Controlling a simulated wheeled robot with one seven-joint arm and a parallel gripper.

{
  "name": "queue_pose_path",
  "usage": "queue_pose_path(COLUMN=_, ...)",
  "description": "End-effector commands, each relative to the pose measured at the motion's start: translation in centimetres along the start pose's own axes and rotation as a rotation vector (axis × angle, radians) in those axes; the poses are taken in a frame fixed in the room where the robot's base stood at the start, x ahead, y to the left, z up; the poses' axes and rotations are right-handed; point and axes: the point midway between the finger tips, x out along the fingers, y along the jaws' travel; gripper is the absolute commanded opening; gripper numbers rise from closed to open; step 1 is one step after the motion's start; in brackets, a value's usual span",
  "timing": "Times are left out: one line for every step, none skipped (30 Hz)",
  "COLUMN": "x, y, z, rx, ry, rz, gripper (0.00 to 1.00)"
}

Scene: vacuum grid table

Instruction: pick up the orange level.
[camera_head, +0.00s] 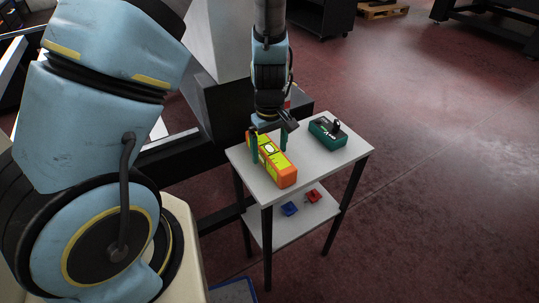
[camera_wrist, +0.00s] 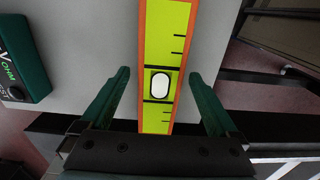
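The orange level (camera_head: 280,171) is a long orange block with a yellow-green face and black marks. It lies on the white table top (camera_head: 322,171). In the wrist view the level (camera_wrist: 160,45) runs up the middle, with a white oval vial on its face. My gripper (camera_head: 269,147) is over the far part of the level. In the wrist view my gripper (camera_wrist: 161,75) is open, with one green finger on each side of the level and a gap between each finger and it. The far end of the level is partly hidden by my gripper in the head view.
A green meter (camera_head: 327,135) with a black knob stands on the table to the right of the level, and also shows at the left of the wrist view (camera_wrist: 22,60). A blue part (camera_head: 289,209) and a red part (camera_head: 313,196) lie on the lower shelf.

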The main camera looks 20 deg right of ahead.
Motion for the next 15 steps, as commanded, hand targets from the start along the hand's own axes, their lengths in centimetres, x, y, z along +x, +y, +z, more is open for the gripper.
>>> queue_pose_path(x=-0.01, y=0.0, z=0.0, rx=0.0, ry=0.0, rz=0.0, gripper=0.89)
queue_pose_path(x=-0.01, y=0.0, z=0.0, rx=0.0, ry=0.0, rz=0.0, gripper=0.85)
queue_pose_path(x=-0.02, y=0.0, z=0.0, rx=0.0, ry=0.0, rz=0.0, gripper=0.81)
queue_pose_path(x=-0.02, y=0.0, z=0.0, rx=0.0, ry=0.0, rz=0.0, gripper=0.77)
queue_pose_path(x=-0.02, y=0.0, z=0.0, rx=0.0, ry=0.0, rz=0.0, gripper=0.74)
queue_pose_path(x=-0.02, y=0.0, z=0.01, rx=0.0, ry=0.0, rz=0.0, gripper=0.69)
queue_pose_path(x=-0.02, y=0.0, z=0.01, rx=0.0, ry=0.0, rz=0.0, gripper=0.66)
queue_pose_path(x=-0.02, y=0.0, z=0.01, rx=0.0, ry=0.0, rz=0.0, gripper=0.63)
queue_pose_path(x=-0.02, y=0.0, z=0.01, rx=0.0, ry=0.0, rz=0.0, gripper=0.58)
queue_pose_path(x=-0.03, y=0.0, z=0.01, rx=0.0, ry=0.0, rz=0.0, gripper=0.55)
queue_pose_path(x=-0.03, y=0.0, z=0.01, rx=0.0, ry=0.0, rz=0.0, gripper=0.51)
queue_pose_path(x=-0.03, y=0.0, z=0.01, rx=0.0, ry=0.0, rz=0.0, gripper=0.47)
queue_pose_path(x=-0.03, y=0.0, z=0.01, rx=0.0, ry=0.0, rz=0.0, gripper=0.43)
queue_pose_path(x=-0.03, y=0.0, z=0.01, rx=0.0, ry=0.0, rz=0.0, gripper=0.4)
queue_pose_path(x=-0.03, y=0.0, z=0.01, rx=0.0, ry=0.0, rz=0.0, gripper=0.36)
